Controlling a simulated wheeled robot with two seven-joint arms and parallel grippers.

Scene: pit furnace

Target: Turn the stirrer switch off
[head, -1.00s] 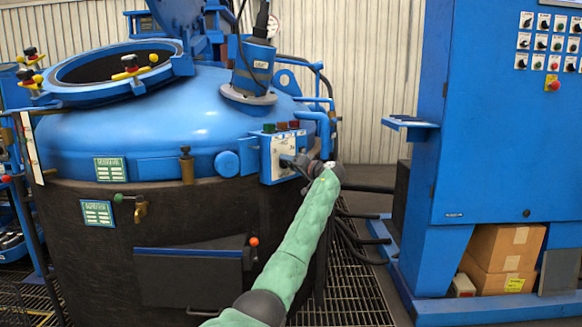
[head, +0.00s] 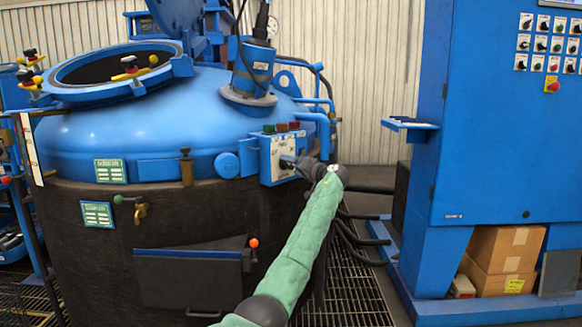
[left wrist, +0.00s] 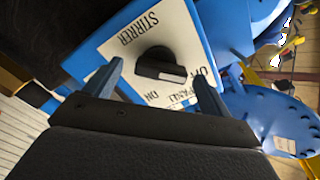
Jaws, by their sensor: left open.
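The stirrer switch is a black rotary knob (left wrist: 162,69) on a white plate (left wrist: 125,50) lettered STIRRER, with ON and OFF marks, in the left wrist view. My left gripper (left wrist: 160,82) is open, with one finger on each side of the knob. I cannot tell whether the fingers touch it. In the head view the plate sits on a blue control box (head: 264,160) on the furnace's right side. My left gripper (head: 290,163) is at the box front there and hides the knob. My right gripper is not in view.
The blue furnace (head: 170,115) has an open round hatch at upper left. Coloured buttons (head: 282,127) top the control box. A blue cabinet (head: 490,140) with several switches stands at right. Boxes (head: 505,250) sit under it. Grating floor lies between.

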